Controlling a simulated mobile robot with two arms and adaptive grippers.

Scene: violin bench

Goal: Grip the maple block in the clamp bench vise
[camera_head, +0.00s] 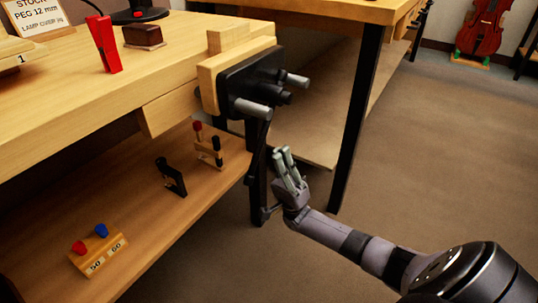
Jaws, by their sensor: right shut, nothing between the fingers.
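The bench vise (250,78) is mounted at the end of the wooden workbench. It has a black front plate, pale wooden jaw facing, a screw and grey rods. A dark handle bar (258,150) hangs down below it. The pale maple block (228,37) stands up at the top of the vise, behind the front jaw facing. Its lower part is hidden, and I cannot tell whether both jaws touch it. My right gripper (283,153) is shut and empty, pointing up below the vise, just right of the handle bar. My left gripper is out of view.
A red clamp (105,44) and a small dark box (143,37) stand on the workbench top (60,85). The lower shelf (130,230) holds pegs and small holders. A second table's black leg (352,120) stands behind my right gripper.

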